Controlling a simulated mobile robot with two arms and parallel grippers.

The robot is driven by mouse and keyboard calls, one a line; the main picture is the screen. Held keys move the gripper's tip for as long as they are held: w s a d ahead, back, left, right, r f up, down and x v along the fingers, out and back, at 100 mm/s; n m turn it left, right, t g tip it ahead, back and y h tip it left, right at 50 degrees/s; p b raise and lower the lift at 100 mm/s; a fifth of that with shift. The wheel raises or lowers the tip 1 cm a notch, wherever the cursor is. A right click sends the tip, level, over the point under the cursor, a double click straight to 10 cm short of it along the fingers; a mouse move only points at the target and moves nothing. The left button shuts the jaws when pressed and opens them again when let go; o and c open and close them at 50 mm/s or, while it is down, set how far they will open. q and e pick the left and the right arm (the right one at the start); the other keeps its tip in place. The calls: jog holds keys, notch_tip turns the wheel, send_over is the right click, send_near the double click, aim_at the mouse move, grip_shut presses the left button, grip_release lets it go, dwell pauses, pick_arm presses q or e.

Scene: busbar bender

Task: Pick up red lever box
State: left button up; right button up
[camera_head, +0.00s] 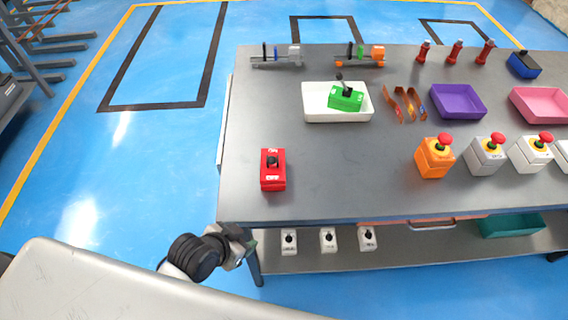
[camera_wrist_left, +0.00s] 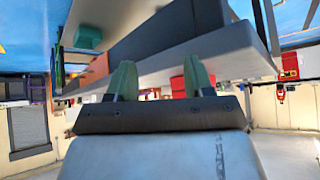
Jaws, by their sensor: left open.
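The red lever box (camera_head: 273,170) with a black lever on top stands on the left front part of the grey table (camera_head: 330,185). My left gripper (camera_head: 246,250) is below and in front of the table's front left corner, apart from the box. In the left wrist view its two green fingertips (camera_wrist_left: 158,80) stand apart with nothing between them. The red lever box cannot be made out for sure in the left wrist view. My right gripper is not seen in either view.
A white tray (camera_head: 312,114) holds a green lever box (camera_head: 346,97). An orange emergency-stop box (camera_head: 434,158) and similar light ones stand at the right. Several white lever boxes (camera_head: 328,240) sit on the lower shelf. The tabletop around the red box is clear.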

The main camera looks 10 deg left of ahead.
pick_arm(q)
jog(key=w+d+r+m+t+h, duration=0.2)
jog(key=w+r+m+t+h, duration=0.1)
jog(key=w+t, duration=0.15)
notch_tip(320, 180, up, 6)
jog(key=t+h+p, duration=0.2)
jog(key=t, duration=0.2)
send_over(278, 169)
jog(key=v, duration=0.5)
jog(key=shift+f+m, duration=0.1)
jog(key=shift+m, duration=0.3)
jog(key=shift+w+d, duration=0.2)
jog(key=shift+w, duration=0.2)
jog(key=x, duration=0.4)
jog(key=shift+d+p, duration=0.1)
jog(key=shift+p, duration=0.3)
jog(key=shift+c, duration=0.6)
grip_shut()
